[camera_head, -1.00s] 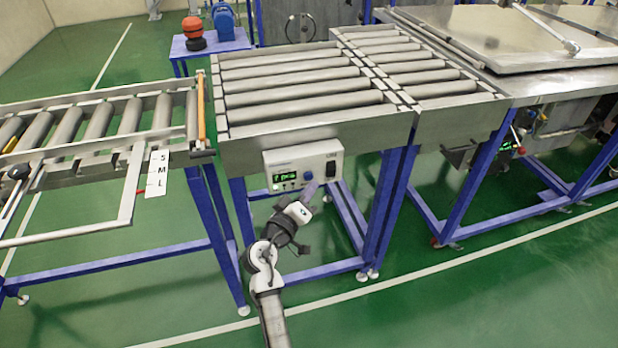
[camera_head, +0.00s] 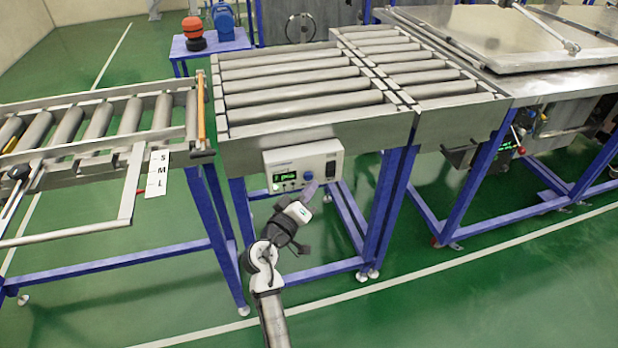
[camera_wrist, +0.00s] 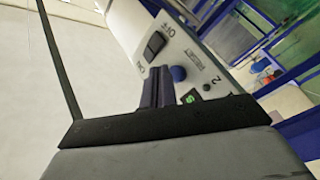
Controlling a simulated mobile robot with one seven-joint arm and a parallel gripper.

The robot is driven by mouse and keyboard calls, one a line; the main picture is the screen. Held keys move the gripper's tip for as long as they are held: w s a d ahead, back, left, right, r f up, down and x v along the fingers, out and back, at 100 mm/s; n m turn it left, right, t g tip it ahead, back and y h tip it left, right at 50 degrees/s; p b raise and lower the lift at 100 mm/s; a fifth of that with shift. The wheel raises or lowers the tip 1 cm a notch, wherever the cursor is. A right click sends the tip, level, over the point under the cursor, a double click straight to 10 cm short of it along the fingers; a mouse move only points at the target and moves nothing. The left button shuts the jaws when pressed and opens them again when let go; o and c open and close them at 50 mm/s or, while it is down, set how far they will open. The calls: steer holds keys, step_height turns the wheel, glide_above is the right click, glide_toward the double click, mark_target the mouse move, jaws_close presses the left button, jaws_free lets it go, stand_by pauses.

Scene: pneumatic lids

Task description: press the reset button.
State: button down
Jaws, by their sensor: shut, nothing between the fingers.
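The blue round reset button (camera_head: 308,175) is on the front of the white control box (camera_head: 332,150), which hangs from the roller table's near edge. In the wrist view the button (camera_wrist: 178,73) stands out from the panel beside the word RESET. My gripper (camera_head: 312,186) is shut and empty, in front of the box, with its fingertips just below the button in the head view. In the wrist view my gripper's dark fingertips (camera_wrist: 158,72) are just left of the button. I cannot tell whether they touch it.
A black on/off switch (camera_wrist: 154,45) is on the same panel, and a lit green display (camera_head: 284,177) is at its left. Roller table (camera_head: 300,85) stands above the box. Another conveyor (camera_head: 95,115) is at the left. Blue legs (camera_head: 385,210) stand below on the green floor.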

steer(key=shift+w, duration=0.1)
stand_by(0.3)
steer(key=shift+w+a+b, duration=0.15)
steer(key=shift+w+b, duration=0.15)
steer(key=shift+w+a, duration=0.15)
steer(key=shift+w, duration=0.3)
stand_by(0.7)
stand_by(0.3)
steer(key=shift+s+d+b, duration=0.25)
steer(key=shift+s+b, duration=0.05)
steer(key=shift+s, duration=0.6)
steer(key=s, duration=0.1)
steer(key=s+d, duration=0.1)
steer(key=s, duration=0.2)
steer(key=shift+s+d, duration=0.3)
steer(key=shift+s, duration=0.05)
stand_by(0.4)
